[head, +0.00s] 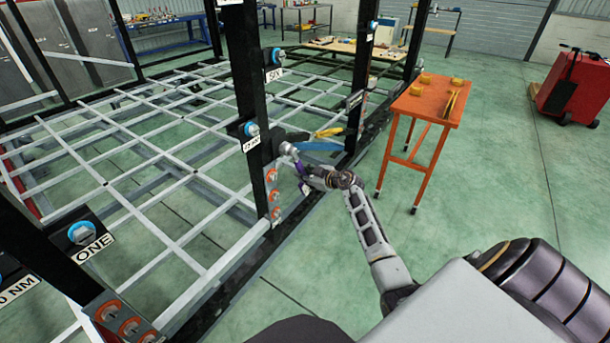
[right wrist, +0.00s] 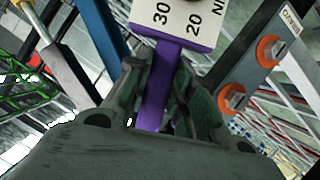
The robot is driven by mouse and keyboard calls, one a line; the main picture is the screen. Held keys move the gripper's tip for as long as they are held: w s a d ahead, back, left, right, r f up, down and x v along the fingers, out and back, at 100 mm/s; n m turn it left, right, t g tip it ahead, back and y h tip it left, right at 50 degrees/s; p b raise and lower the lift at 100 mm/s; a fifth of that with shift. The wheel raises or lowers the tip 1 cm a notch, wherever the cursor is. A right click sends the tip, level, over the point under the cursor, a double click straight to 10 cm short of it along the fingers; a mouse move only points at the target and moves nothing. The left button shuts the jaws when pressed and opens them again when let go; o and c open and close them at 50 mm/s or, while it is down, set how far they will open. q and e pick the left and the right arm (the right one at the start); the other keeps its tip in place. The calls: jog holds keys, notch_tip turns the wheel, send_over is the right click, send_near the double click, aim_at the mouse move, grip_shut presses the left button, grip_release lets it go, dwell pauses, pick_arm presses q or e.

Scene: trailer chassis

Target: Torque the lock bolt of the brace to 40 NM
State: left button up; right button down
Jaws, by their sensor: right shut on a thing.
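My right gripper (head: 307,177) is in the middle of the head view, close to a black upright post. In the right wrist view its fingers (right wrist: 160,95) are shut on the purple handle of a torque tool (right wrist: 152,100), whose white dial plate (right wrist: 180,18) reads 30, 20 and NM. In the head view the purple tool (head: 300,168) is small beside the post, near a round silver part (head: 287,148); I cannot tell whether they touch. The post carries a blue-ringed bolt (head: 251,129) above a white label. Which bolt is the brace's lock bolt is unclear. My left gripper is not in view.
Orange-ringed bolts (head: 273,194) line the post's lower plate. Yellow- and blue-handled tools (head: 318,146) lie behind my gripper. An orange table (head: 425,105) and a red cart (head: 575,85) stand right, with open floor around them.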

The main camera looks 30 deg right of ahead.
jog(key=shift+w+r, duration=0.15)
jog(key=shift+w, duration=0.05)
dwell(0.3)
dwell(0.3)
jog(key=c, duration=1.9)
grip_release()
jog(key=shift+c, duration=0.2)
grip_shut()
jog(key=shift+s+a+f+m+y+p, duration=0.2)
jog(key=shift+a+p, duration=0.15)
jog(key=shift+p, duration=0.55)
jog(key=shift+s+a+f+m+y+p, duration=0.15)
jog(key=shift+a+p, duration=0.25)
jog(key=shift+p, duration=0.5)
jog(key=shift+s+a+f+m+y+p, duration=0.1)
jog(key=shift+a+m+p, duration=0.2)
jog(key=shift+p, duration=0.6)
jog(key=shift+s+a+f+m+g+y+p, duration=0.1)
jog(key=shift+s+a+m+g+p, duration=0.2)
jog(key=shift+p, duration=0.45)
jog(key=shift+w+a+r+m+t+y+p, duration=0.15)
jog(key=shift+a+p, duration=0.3)
jog(key=shift+p, duration=0.35)
jog(key=shift+s+a+f+m+g+y+p, duration=0.15)
jog(key=shift+s+a+m+g+p, duration=0.15)
jog(key=shift+p, duration=0.45)
jog(key=shift+s+a+m+p, duration=0.3)
jog(key=shift+a+p, duration=0.45)
jog(key=shift+p, duration=0.7)
